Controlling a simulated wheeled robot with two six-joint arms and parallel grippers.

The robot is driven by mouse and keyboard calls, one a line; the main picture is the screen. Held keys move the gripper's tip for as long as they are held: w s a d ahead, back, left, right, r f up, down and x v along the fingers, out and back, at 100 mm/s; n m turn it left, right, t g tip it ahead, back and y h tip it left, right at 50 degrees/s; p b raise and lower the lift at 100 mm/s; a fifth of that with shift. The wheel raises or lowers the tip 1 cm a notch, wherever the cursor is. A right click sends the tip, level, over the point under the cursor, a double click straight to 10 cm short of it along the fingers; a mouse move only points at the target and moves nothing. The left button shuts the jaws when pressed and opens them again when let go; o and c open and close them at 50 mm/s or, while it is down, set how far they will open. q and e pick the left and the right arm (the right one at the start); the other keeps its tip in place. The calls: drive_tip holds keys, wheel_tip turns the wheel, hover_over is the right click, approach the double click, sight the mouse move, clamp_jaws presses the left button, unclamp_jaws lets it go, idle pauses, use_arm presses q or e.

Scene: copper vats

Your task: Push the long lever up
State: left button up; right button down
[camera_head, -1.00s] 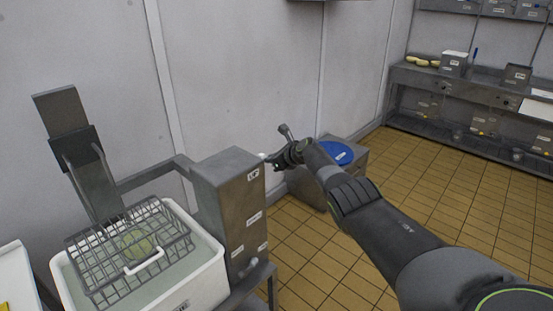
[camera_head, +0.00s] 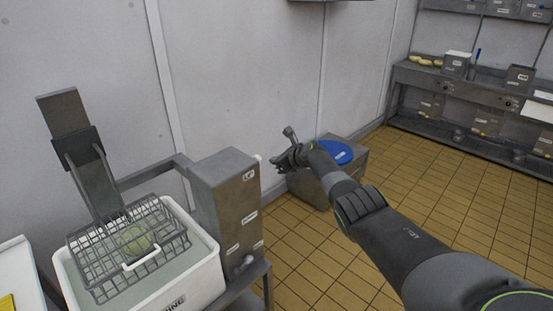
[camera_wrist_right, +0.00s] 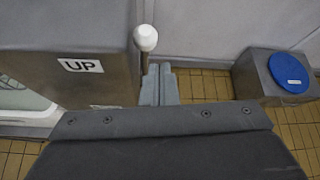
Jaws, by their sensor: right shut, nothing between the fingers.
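The long lever shows in the right wrist view as a white rounded knob (camera_wrist_right: 146,37) on a thin stem beside the grey metal box (camera_wrist_right: 70,75) labelled "UP". In the head view only a small pale tip (camera_head: 258,157) shows at the box's upper right edge; the rest of the lever is hidden. My right gripper (camera_head: 275,161) is shut and empty, just right of that tip. In the wrist view its fingertips (camera_wrist_right: 159,72) are just below and right of the knob; I cannot tell whether they touch. My left gripper is not in view.
A white water tub (camera_head: 195,285) with a wire basket (camera_head: 100,262) holding a pale round item stands left of the metal box (camera_head: 225,200). A grey bin with a blue lid (camera_head: 337,152) stands behind my right forearm. Shelves line the back right. Tiled floor is clear at right.

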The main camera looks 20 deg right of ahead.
wheel_tip(320, 180, up, 8)
drive_tip(key=w, duration=0.1)
drive_tip(key=shift+a+p, duration=0.35)
drive_tip(key=shift+a, duration=0.1)
drive_tip(key=shift+f, duration=0.15)
